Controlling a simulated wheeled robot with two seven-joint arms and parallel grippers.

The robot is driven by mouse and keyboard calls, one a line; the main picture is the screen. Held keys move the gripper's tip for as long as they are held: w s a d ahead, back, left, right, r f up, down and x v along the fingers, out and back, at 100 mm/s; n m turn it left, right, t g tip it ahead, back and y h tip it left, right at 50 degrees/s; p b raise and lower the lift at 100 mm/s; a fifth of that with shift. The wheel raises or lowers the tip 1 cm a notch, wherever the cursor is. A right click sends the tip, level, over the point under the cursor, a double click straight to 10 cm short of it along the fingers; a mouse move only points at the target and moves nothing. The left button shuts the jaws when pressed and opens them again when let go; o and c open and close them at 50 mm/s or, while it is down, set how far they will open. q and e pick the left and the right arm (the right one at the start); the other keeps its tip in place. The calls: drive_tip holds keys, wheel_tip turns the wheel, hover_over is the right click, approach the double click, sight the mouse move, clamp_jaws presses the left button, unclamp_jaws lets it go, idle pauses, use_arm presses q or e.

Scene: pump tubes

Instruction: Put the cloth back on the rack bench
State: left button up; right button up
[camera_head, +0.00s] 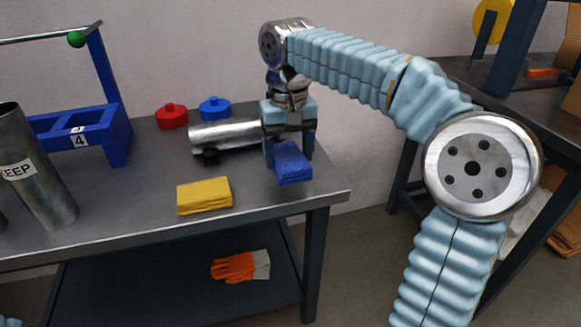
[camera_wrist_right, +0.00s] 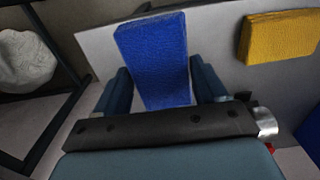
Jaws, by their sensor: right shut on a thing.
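A blue folded cloth (camera_head: 292,162) is held in my right gripper (camera_head: 289,150) near the right end of the bench (camera_head: 128,213). In the right wrist view the blue cloth (camera_wrist_right: 155,62) stands out between the two fingers of my right gripper (camera_wrist_right: 162,92), which is shut on it. A yellow folded cloth (camera_head: 204,195) lies flat on the bench to the left of the blue one. It also shows in the right wrist view (camera_wrist_right: 279,36). Whether the blue cloth touches the bench is hard to tell. My left gripper is not in view.
A metal cylinder (camera_head: 226,135) lies on a dark support behind the gripper. Red (camera_head: 172,116) and blue (camera_head: 215,108) lidded pieces stand at the back. A blue rack marked 4 (camera_head: 118,134) and a tube marked KEEP (camera_head: 38,175) stand left. Orange gloves (camera_head: 238,267) lie on the lower shelf.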

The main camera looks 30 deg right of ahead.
sight(290, 150)
drive_tip(key=f, duration=0.1)
drive_tip(key=w+f, duration=0.1)
drive_tip(key=d+f, duration=0.1)
drive_tip(key=f, duration=0.1)
drive_tip(key=shift+w+b, duration=0.15)
drive_tip(key=shift+b, duration=0.2)
drive_tip(key=shift+f, duration=0.5)
drive_tip(key=shift+f, duration=0.25)
drive_tip(key=o, duration=1)
drive_tip(key=shift+r, duration=0.1)
wheel_tip(290, 150, up, 12)
drive_tip(key=p, duration=0.3)
drive_tip(key=shift+r, duration=0.15)
